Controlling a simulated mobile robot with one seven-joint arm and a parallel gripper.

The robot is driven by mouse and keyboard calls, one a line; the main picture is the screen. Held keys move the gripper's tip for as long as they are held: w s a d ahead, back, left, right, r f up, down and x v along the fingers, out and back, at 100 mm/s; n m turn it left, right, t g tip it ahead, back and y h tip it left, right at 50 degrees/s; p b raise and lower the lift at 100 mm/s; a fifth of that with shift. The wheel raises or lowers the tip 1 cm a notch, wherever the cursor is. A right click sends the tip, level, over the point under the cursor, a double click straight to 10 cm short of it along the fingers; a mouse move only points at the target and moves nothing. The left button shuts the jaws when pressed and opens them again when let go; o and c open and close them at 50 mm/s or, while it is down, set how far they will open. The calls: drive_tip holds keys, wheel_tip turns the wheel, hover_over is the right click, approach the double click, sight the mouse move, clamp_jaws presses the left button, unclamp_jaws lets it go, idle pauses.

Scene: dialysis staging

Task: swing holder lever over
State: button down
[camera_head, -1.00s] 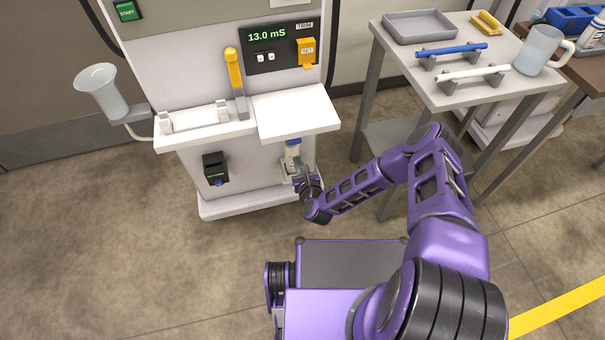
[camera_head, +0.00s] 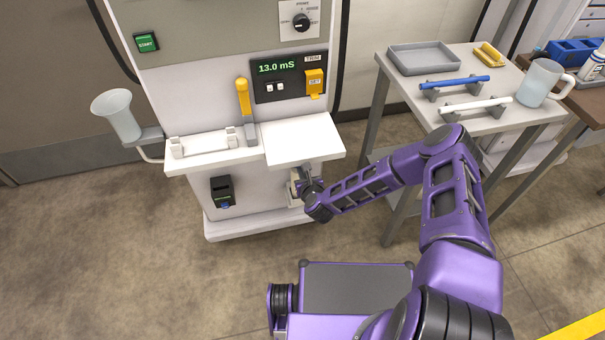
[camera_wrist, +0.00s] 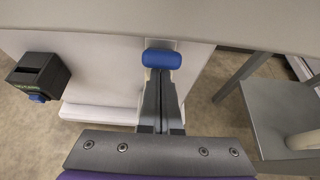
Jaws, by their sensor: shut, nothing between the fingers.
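A lever with a blue knob (camera_wrist: 162,59) shows in the wrist view under the overhanging shelf, straight ahead of my fingertips. My gripper (camera_wrist: 163,92) is shut and empty, its fingers side by side just below the knob. I cannot tell whether they touch it. In the head view my gripper (camera_head: 306,182) is beneath the right white shelf, by a pale holder (camera_head: 294,188) on the machine's front. The shelf and my wrist hide most of the holder, and the blue knob is out of sight there. A yellow lever (camera_head: 243,98) stands upright on the machine above the shelf.
The white shelf (camera_head: 303,140) overhangs my gripper closely. A black box (camera_head: 222,191) is on the machine front to the left. A grey table (camera_head: 487,127) with a tray, bars and jug stands to the right. The floor in front is open.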

drive_tip(key=shift+w+a+r+g, duration=0.1)
drive_tip(key=shift+w+r+g, duration=0.2)
drive_tip(key=shift+r, duration=0.3)
drive_tip(key=shift+w+a+r+g, duration=0.1)
drive_tip(key=shift+w+r+g, duration=0.1)
drive_tip(key=shift+w+r, duration=0.25)
drive_tip(key=shift+s+r, duration=0.1)
drive_tip(key=shift+r, duration=0.15)
drive_tip(key=shift+r+p, duration=0.4)
drive_tip(key=shift+r, duration=0.2)
drive_tip(key=shift+f, duration=0.1)
